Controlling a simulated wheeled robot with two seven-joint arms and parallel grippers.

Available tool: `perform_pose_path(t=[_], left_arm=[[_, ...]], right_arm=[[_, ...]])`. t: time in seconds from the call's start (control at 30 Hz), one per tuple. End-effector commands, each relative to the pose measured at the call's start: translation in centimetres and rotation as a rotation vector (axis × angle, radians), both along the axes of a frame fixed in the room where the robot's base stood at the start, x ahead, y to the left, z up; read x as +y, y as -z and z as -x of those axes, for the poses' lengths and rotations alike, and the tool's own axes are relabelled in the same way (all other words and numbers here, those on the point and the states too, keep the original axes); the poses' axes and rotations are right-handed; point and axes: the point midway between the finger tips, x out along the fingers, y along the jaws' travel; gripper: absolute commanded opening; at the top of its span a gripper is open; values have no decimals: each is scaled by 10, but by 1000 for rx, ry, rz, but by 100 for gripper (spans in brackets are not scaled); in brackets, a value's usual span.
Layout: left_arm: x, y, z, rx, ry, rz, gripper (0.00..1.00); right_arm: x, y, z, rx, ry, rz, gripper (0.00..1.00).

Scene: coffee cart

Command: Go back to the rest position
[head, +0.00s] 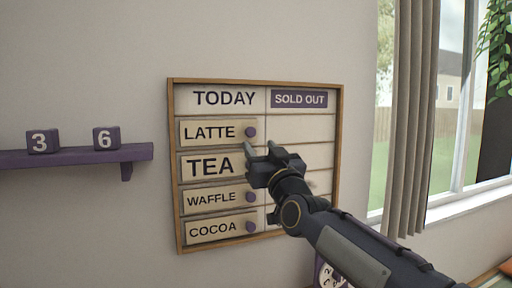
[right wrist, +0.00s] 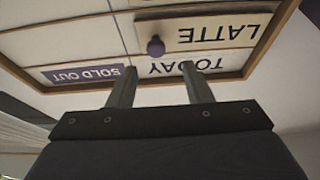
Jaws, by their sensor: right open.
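My right gripper (head: 262,149) is open and empty in front of the menu board (head: 338,140) on the wall. Its two fingers also show apart in the right wrist view (right wrist: 156,80), with nothing between them. The LATTE plate (head: 210,132) with its purple knob sits in the TODAY column, up and left of the fingertips. The TEA plate (head: 208,164) is below it, and the gripper hides its right end. The WAFFLE plate (head: 212,198) and COCOA plate (head: 212,230) are lower in the same column. The visible SOLD OUT slots (head: 300,128) are empty. My left gripper is not in view.
A purple shelf (head: 75,158) on the wall at left holds number cubes 3 (head: 43,141) and 6 (head: 106,138). A grey curtain (head: 410,120) and window are at right. The wall between shelf and board is clear.

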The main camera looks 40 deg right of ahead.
Motion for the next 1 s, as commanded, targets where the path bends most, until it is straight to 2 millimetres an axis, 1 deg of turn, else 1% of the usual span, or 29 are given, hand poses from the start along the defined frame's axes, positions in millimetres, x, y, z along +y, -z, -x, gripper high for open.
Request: perform_pose_path(t=[0.13, 0.57, 0.67, 0.73, 0.77, 0.83, 0.87, 0.9, 0.97, 1.0], left_arm=[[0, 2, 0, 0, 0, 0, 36], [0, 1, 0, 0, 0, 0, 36], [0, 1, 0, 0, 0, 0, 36], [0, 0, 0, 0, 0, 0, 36], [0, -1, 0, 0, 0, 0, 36], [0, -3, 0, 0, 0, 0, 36], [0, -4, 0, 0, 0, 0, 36], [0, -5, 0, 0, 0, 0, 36], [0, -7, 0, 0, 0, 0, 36], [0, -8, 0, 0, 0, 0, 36]], right_arm=[[2, 3, 5, 1, 0, 0, 45], [2, 2, 4, 1, 0, 0, 45], [3, 5, 5, 12, -7, -5, 45], [9, 16, 5, 50, -30, -23, 45], [14, 25, 5, 79, -47, -36, 45], [28, 51, 8, 166, -95, -76, 45], [35, 65, 11, 212, -119, -98, 45], [46, 86, 15, 282, -154, -128, 45], [64, 120, 24, 390, -206, -177, 45], [76, 142, 31, 460, -238, -210, 45]])
